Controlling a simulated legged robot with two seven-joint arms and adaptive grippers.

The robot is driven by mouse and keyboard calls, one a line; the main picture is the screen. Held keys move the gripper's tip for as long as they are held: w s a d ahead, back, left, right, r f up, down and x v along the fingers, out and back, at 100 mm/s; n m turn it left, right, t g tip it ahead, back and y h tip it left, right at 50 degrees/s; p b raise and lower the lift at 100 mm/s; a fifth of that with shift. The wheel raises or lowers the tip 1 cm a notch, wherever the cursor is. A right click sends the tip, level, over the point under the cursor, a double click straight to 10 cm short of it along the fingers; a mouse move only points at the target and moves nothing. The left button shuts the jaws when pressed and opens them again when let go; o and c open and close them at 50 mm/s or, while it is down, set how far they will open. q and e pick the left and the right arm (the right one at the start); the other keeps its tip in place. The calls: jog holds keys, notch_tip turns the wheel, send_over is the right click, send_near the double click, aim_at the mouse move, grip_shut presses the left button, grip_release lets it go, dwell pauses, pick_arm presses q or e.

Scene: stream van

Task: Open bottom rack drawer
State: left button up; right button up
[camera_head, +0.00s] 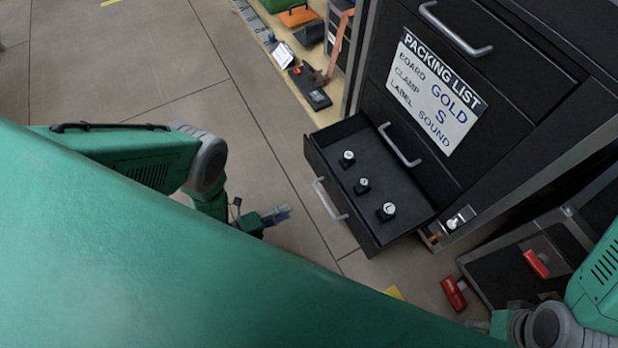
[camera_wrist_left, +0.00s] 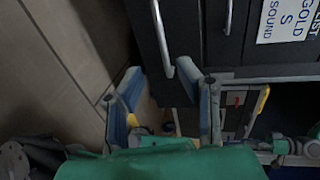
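The black rack (camera_head: 480,165) has a drawer pulled out low on its front. This open drawer (camera_head: 345,135) is the lowest I can make out and holds three small lettered pieces. Its silver handle (camera_head: 330,199) is on its front face; a handle (camera_wrist_left: 162,40) also shows in the left wrist view. My left gripper (camera_head: 282,214) is left of the drawer front, apart from the handle in the head view. In the wrist view its blue fingers (camera_wrist_left: 162,73) are spread, with the handle's lower end appearing between their tips. My right gripper (camera_head: 480,325) is mostly hidden at the lower right.
A packing list sign (camera_head: 434,90) is on the rack's front. A bench (camera_head: 290,75) with tools stands behind, left of the rack. A dark case (camera_head: 520,270) with red items is at the lower right. Floor left of the drawer is clear.

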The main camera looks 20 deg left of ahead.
pick_arm(q)
jog(key=b, duration=0.2)
send_near(321, 197)
jog(key=f+x, duration=0.1)
jog(key=x, duration=0.2)
jog(key=shift+r+b+x, duration=0.15)
jog(key=shift+b+x, duration=0.5)
jog(key=shift+x, duration=1.2)
jog(key=shift+r+b+x, duration=0.15)
jog(key=shift+b+x, duration=0.5)
jog(key=shift+x, duration=1.2)
pick_arm(e)
jog(key=shift+d+f, duration=0.2)
jog(key=shift+f, duration=1.1)
jog(key=shift+d+f, duration=0.15)
jog(key=shift+f, duration=1.15)
pick_arm(q)
jog(key=shift+d, duration=0.15)
jog(key=c, duration=0.7)
grip_shut()
pick_arm(e)
jog(key=shift+a+r, duration=0.1)
jog(key=shift+a, duration=0.1)
pick_arm(q)
jog(key=shift+s+a, duration=0.15)
jog(key=shift+a, duration=0.05)
